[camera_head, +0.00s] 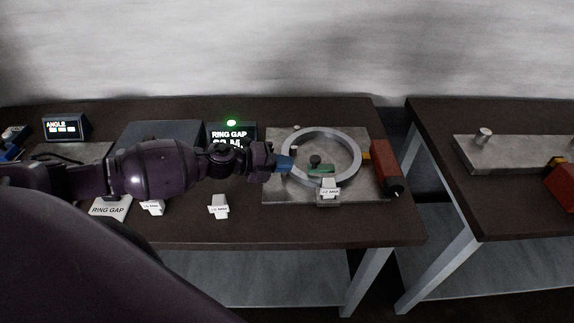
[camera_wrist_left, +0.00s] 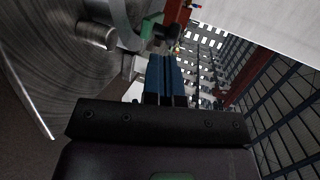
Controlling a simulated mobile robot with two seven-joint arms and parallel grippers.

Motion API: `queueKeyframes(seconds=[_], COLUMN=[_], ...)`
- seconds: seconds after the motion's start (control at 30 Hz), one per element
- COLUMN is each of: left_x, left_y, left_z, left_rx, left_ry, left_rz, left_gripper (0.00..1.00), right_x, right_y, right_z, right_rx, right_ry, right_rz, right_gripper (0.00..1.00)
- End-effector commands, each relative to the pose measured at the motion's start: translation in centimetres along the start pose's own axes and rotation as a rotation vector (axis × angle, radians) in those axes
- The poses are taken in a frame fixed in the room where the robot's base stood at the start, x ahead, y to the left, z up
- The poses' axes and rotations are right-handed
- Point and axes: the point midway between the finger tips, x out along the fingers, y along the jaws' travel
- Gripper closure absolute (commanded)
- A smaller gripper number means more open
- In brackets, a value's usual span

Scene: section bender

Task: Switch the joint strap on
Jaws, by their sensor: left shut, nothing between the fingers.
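The metal ring (camera_head: 354,150) lies on a steel plate (camera_head: 280,192). A green piece (camera_head: 321,169) sits at the ring's near side, with a dark knob (camera_head: 315,159) just behind it; I cannot tell for sure which part is the joint strap. My left gripper (camera_head: 288,164) has blue fingers, shut and empty, at the ring's left side; I cannot tell whether they touch it. In the left wrist view the shut fingers (camera_wrist_left: 164,78) point toward the green piece (camera_wrist_left: 151,24) and a dark knob (camera_wrist_left: 166,32). My right gripper is not in view.
A red block with a black end (camera_head: 384,165) stands right of the ring. A small white tag (camera_head: 329,187) stands in front of it. A lit ring gap display (camera_head: 231,136) is behind my left arm. A gap separates this table from the right one (camera_head: 500,205).

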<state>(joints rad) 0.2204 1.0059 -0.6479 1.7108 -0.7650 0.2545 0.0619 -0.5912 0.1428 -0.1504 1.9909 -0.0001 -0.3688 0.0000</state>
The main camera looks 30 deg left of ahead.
Motion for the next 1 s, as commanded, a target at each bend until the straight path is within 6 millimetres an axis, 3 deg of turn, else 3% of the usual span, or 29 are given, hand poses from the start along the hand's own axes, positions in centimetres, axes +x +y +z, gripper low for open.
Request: queueKeyframes(seconds=[0.03,0.2,0.5,0.7,1.0], left_x=[-1.3,-4.4,-8.4,-9.6,-9.8], left_y=[0.2,0.2,0.1,0.0,0.0], left_z=[0.0,0.0,0.0,0.0,0.0], left_rx=[0.000,0.000,-0.001,0.000,0.001], left_ry=[-0.001,-0.002,-0.001,-0.001,0.000], left_rz=[0.004,0.004,0.003,0.002,0.001], left_gripper=[1.00,1.00,1.00,1.00,1.00], right_x=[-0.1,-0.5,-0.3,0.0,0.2], right_y=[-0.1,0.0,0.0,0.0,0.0], right_z=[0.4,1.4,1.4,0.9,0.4], right_rx=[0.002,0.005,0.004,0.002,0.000], right_ry=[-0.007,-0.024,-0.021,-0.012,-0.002], right_rz=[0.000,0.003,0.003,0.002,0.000], right_gripper=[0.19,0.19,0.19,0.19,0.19])
